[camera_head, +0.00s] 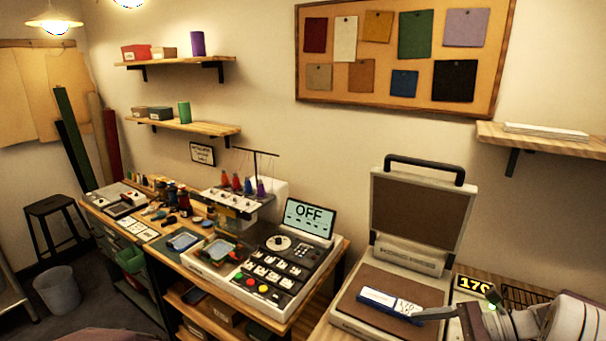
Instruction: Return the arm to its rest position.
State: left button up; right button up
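My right arm comes in at the lower right corner, and its gripper (436,314) points left over the lower part of an open press (350,319). A grey fingertip reaches the right end of a blue and white packet (378,297) lying on the press's brown pad (424,291). I cannot tell whether the gripper touches or grips the packet, since the fingers overlap from this angle. My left gripper is not in view.
The press's lid (417,209) stands raised behind the packet. A display reading 170 (473,284) is close beside my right arm. A wall shelf (545,137) hangs above right.

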jog(key=s+a+n+g+h, duration=0.3)
jog(key=s+a+n, duration=0.15)
jog(key=a, duration=0.35)
jog(key=s+a+n+g+h, duration=0.2)
jog(key=s+a+n+g, duration=0.2)
jog(key=s+a, duration=0.3)
jog(key=s+d+f+n+t+h, duration=0.2)
jog(key=d+f+n+t+h, duration=0.2)
jog(key=f+n+h, duration=0.3)
jog(key=shift+s+d+f+n, duration=0.4)
jog(key=shift+d+f+n, duration=0.3)
jog(key=shift+n, duration=1.75)
